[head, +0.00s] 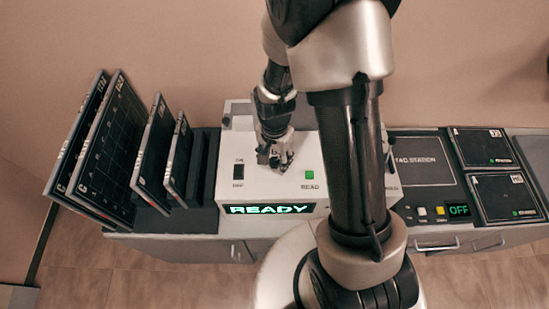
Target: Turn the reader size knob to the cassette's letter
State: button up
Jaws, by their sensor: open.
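The reader (222,185) is a white box in the middle of the counter, with a lit display (268,209) that says READY. My gripper (281,160) is open and points down at the reader's top, between the black ON/OFF switch (238,172) and the green READ button (309,175). The size knob cannot be made out; the gripper covers that spot, so contact cannot be told. Several dark cassettes stand tilted in a rack at left; the two leftmost, one a large gridded cassette (112,150), seem marked C. Two flat cassettes at right (486,148) (505,198) are marked A.
The dark rack (205,150) adjoins the reader's left side. At right is a tag station (425,160) with white and yellow buttons and an OFF display (458,210). My arm crosses in front of the reader's right part and hides it. A wall stands behind.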

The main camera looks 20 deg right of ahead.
jog(key=shift+c, duration=0.2)
jog(key=c, duration=1)
